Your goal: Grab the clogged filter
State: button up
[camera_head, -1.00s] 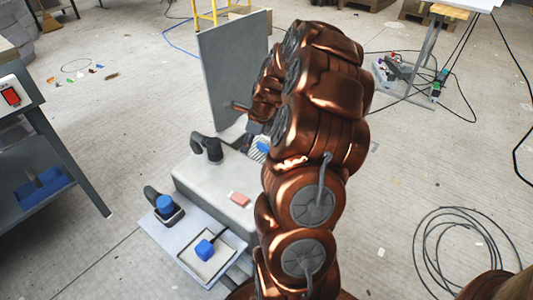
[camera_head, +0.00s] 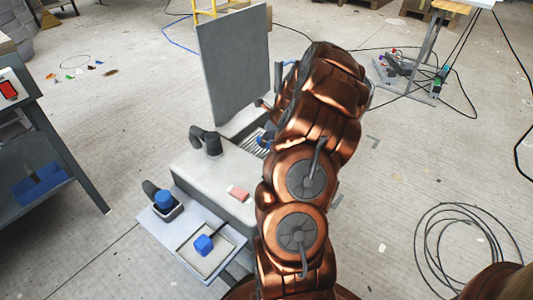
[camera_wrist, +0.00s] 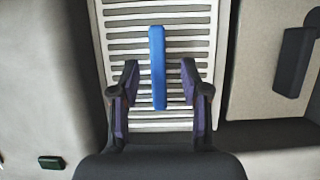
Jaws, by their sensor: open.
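The filter (camera_wrist: 200,45) is a pale slatted panel with a blue upright bar (camera_wrist: 157,85) as its handle, seen from close above in the wrist view. In the head view a strip of its slats (camera_head: 254,148) shows in the grey housing, partly hidden by my arm. My gripper (camera_wrist: 160,76) is open, with one dark finger on each side of the blue bar. Gaps show between the fingers and the bar in the picture. Whether the fingertips are level with the bar is hard to tell. My arm hides most of the gripper in the head view.
A tall grey panel (camera_head: 234,70) stands behind the filter. A side shelf (camera_head: 160,225) holds a blue-topped item and a tray (camera_head: 193,257) with a blue-headed tool.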

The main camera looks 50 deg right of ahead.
jog(key=shift+x, duration=0.9)
grip_shut()
